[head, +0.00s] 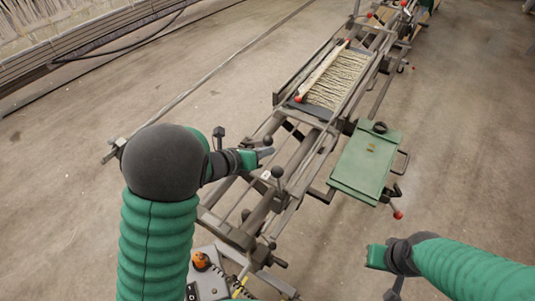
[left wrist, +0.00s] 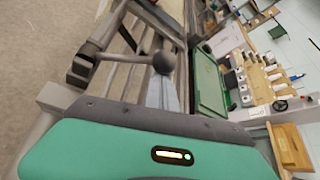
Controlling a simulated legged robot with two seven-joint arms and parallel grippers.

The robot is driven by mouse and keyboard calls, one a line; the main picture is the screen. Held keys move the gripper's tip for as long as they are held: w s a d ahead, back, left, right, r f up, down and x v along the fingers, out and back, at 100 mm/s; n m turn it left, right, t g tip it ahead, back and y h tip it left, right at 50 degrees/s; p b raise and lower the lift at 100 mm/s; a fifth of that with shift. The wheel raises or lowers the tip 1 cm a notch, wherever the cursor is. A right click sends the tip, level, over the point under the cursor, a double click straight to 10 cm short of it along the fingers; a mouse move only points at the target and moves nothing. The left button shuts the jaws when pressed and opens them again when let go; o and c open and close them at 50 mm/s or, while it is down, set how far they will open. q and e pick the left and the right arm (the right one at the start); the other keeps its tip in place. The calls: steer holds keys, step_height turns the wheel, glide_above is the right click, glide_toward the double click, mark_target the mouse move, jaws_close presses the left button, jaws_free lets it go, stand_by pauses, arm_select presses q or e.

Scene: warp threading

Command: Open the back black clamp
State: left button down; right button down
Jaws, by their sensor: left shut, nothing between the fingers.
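My left gripper (head: 266,152) is shut and empty over the metal frame in the head view. A black ball knob (head: 268,140) shows just beyond its fingertips, and a second black ball knob (head: 277,172) stands nearer, to the right. In the left wrist view my left fingers (left wrist: 163,96) point towards a black ball knob (left wrist: 164,62) on a rod; I cannot tell whether they touch it. A dark clamp-like part (left wrist: 84,66) sits left of that knob. Which part is the back black clamp is unclear.
The frame's rails (head: 300,178) run towards the upper right, to a bed of pale threads (head: 338,80). A green box (head: 366,158) with a flat lid is beside the frame. A control panel (head: 206,278) is at the bottom. Bare floor lies on both sides.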

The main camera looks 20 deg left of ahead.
mark_target(263, 141)
arm_select(q)
steer(key=a+r+n+h, duration=0.2)
steer(key=shift+w+a+r, duration=0.15)
steer(key=shift+w+r, duration=0.2)
steer(key=shift+r, duration=0.05)
steer(key=w+a+r+n+h+b, duration=0.2)
steer(key=a+r+n+b, duration=0.1)
steer(key=a, duration=0.4)
steer(key=shift+t+h, duration=0.3)
steer(key=shift+w+r, duration=0.1)
steer(key=shift+r, duration=0.05)
steer(key=shift+a, duration=0.1)
steer(key=v, duration=1.6)
steer(key=shift+a+b, duration=0.25)
steer(key=shift+b, duration=0.1)
